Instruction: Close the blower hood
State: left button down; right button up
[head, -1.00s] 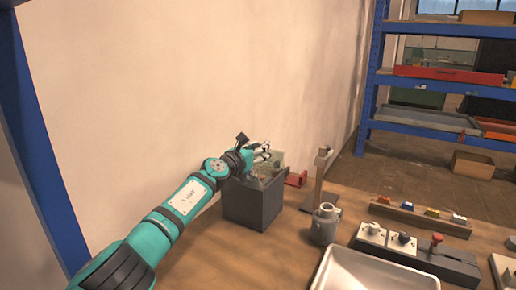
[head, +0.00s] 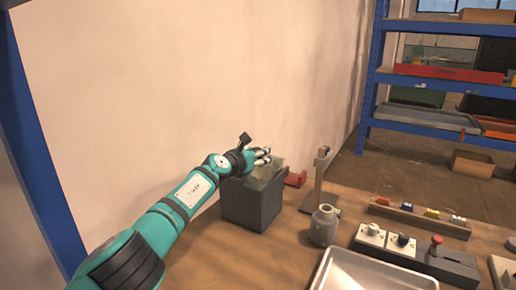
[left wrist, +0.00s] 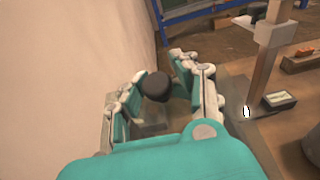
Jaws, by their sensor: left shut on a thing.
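The blower is a dark grey box (head: 252,206) on the bench against the pale wall. Its translucent hood (head: 271,172) lies low over the box top, close to flat; whether it touches the rim all round I cannot tell. My left gripper (head: 264,157) is at the top of the box, at the hood. In the left wrist view, the fingers of my left gripper (left wrist: 157,88) are closed around a round black knob (left wrist: 156,86). The gripper hides part of the hood. My right gripper is not in view.
A grey metal bottle (head: 324,226) and an upright wooden post (head: 319,180) stand right of the box. A red part (head: 296,180) lies behind it. A white tray (head: 375,272) and a switch panel (head: 415,252) are at front right. Blue shelving (head: 440,128) stands beyond.

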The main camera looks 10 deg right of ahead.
pick_arm(q)
jog(key=shift+w+d+r+g+y+p, duration=0.2)
jog(key=shift+w+g+y+p, duration=0.1)
jog(key=shift+g+p, duration=0.1)
jog(key=shift+f+y, duration=0.3)
jog(key=shift+f, duration=0.05)
jog(key=shift+a+f+b, duration=0.15)
jog(key=shift+f+b, duration=0.2)
jog(key=shift+b, duration=0.3)
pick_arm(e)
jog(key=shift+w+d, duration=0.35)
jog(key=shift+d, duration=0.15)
pick_arm(q)
jog(key=shift+w+f, duration=0.1)
jog(key=shift+f, duration=0.15)
jog(key=c, duration=1.3)
grip_release()
jog(key=shift+o, duration=1.3)
jog(key=shift+w+f, duration=0.15)
jog(key=shift+f, duration=0.05)
